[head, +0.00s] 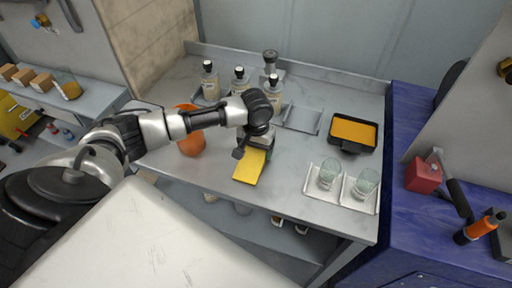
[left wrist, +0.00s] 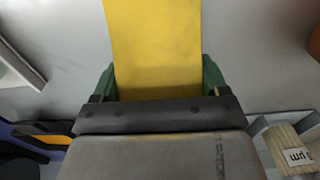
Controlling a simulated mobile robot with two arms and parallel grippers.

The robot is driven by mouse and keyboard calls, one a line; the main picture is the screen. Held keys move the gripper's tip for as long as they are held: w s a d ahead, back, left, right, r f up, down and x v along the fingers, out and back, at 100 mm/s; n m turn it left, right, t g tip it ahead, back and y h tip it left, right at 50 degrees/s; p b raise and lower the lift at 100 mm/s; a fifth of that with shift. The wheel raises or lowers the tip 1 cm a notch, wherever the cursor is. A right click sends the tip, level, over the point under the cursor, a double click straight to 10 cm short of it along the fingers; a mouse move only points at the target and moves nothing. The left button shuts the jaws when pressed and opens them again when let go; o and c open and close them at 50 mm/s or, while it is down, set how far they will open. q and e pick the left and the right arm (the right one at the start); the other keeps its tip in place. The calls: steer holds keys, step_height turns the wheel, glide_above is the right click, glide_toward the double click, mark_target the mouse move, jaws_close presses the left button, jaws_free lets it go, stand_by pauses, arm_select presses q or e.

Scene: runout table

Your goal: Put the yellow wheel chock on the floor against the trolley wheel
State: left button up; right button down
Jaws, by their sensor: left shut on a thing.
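The yellow wheel chock (head: 249,168) is at the front middle of the grey table, below my left gripper (head: 257,143). My left gripper is shut on it. In the left wrist view, the chock (left wrist: 153,45) shows as a flat yellow face between the green fingertips of the gripper (left wrist: 158,84). I cannot tell whether the chock touches the table top. A yellow object with dark wheels, possibly the trolley (head: 12,118), is cut off at the far left edge. My right gripper is not in view.
Behind the gripper stand several labelled bottles (head: 209,80). An orange vase (head: 191,142) is close left of it. To the right are an empty tray (head: 302,119), a black-rimmed orange tray (head: 353,133) and two glasses (head: 329,174) on metal trays. A blue bench (head: 405,225) borders the table's right.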

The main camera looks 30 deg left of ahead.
arm_select(q)
steer(key=shift+f, duration=0.1)
steer(key=o, duration=1.1)
